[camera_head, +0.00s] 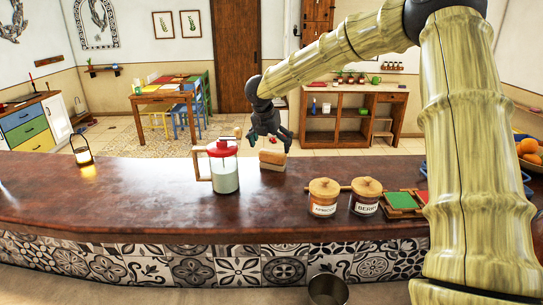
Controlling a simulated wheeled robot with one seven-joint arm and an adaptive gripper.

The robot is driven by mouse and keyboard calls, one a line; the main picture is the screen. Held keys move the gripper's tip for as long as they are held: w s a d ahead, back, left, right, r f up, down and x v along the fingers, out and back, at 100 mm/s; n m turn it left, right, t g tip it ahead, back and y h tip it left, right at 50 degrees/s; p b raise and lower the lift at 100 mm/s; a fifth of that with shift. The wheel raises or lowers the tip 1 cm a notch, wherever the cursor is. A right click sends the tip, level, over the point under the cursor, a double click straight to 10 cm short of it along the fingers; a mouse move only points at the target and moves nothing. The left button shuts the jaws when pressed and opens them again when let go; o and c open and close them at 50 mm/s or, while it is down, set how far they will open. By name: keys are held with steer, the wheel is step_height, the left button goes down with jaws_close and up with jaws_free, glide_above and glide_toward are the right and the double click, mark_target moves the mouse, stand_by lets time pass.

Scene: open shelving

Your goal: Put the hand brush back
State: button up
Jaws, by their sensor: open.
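A small block-shaped thing (272,160), brown on top and paler tan below, stands on the dark counter near its far edge. It looks like the hand brush, but it is too small to be sure. My gripper (270,140) hangs just above it, fingers pointing down and spread apart. A small red spot shows between the fingers; I cannot tell what it is. The gripper seems apart from the block, though the exact gap is hard to judge.
On the counter (130,196) stand a red-lidded glass jug (224,172), a lit lantern (83,154), two lidded jars (323,198) (366,196) with a wooden bar behind, and coloured tiles (400,200). A fruit bowl is far right. The counter's left is mostly clear.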

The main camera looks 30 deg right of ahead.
steer(key=b+v, duration=0.2)
steer(key=v, duration=0.4)
steer(key=shift+r, duration=0.3)
steer(key=shift+a, duration=0.2)
